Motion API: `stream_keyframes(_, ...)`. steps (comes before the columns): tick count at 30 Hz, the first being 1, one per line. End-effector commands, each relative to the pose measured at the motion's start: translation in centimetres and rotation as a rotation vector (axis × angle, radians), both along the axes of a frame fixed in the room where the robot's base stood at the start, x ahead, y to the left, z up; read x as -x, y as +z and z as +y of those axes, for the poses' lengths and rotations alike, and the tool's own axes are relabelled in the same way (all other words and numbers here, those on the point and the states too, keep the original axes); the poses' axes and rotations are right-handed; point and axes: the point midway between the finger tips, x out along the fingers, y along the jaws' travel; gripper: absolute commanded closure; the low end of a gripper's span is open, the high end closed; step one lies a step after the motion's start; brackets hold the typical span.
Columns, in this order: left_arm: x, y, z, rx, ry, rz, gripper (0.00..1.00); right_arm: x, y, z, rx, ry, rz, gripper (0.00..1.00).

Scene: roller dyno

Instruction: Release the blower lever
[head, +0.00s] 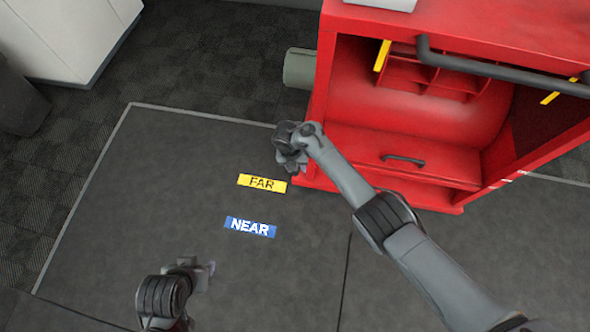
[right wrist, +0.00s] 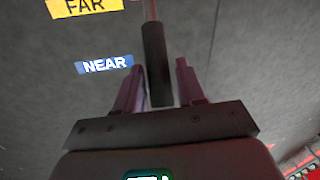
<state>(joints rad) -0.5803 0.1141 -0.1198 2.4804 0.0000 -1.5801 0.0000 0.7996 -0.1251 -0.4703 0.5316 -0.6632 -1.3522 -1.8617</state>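The blower lever shows in the right wrist view as a black cylindrical grip (right wrist: 157,62) on a thin rod that runs up out of the picture. My right gripper (right wrist: 160,82) has its two fingers apart, one on each side of the grip's lower end, with a narrow gap visible. In the head view my right gripper (head: 292,160) is at the lower left edge of the red cabinet (head: 318,100), and the lever is hidden there. My left gripper (head: 207,269) is low over the floor at the bottom, apart from everything; its finger opening is unclear.
A yellow FAR label (head: 262,183) and a blue NEAR label (head: 250,227) lie on the dark floor mat (head: 120,200). A grey-green cylinder (head: 299,68) sticks out of the cabinet's left side. A white cabinet (head: 75,35) stands at the upper left. The mat's left part is clear.

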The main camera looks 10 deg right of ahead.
Motion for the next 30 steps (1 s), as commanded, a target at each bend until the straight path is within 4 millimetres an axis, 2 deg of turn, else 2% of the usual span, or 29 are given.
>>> stream_keyframes(1, 0.0, 0.1, 0.0, 0.000, 0.000, 0.001, 0.57, 0.0, 0.1, -0.1, 0.000, -0.001, 0.000, 0.53)
stream_keyframes(2, 0.0, 0.1, 0.0, 0.000, 0.000, 0.001, 0.57, 0.0, 0.0, -0.1, 0.000, -0.001, 0.001, 0.49)
stream_keyframes(10, -0.1, 0.1, -0.1, 0.002, 0.001, -0.003, 0.57, 0.3, -0.3, 0.0, -0.001, 0.001, 0.005, 0.49)
stream_keyframes(14, 0.0, 0.5, 0.0, -0.001, -0.002, -0.001, 0.57, 0.2, 0.3, 0.1, -0.001, 0.000, 0.005, 0.49)
stream_keyframes(17, 0.0, 1.2, 0.1, -0.006, -0.004, 0.001, 0.57, 0.2, 1.4, 0.2, -0.001, 0.000, 0.005, 0.49)
stream_keyframes(30, 0.0, 5.9, 0.2, -0.011, -0.007, 0.000, 0.57, -0.4, 8.7, 0.9, -0.001, 0.000, 0.002, 0.49)
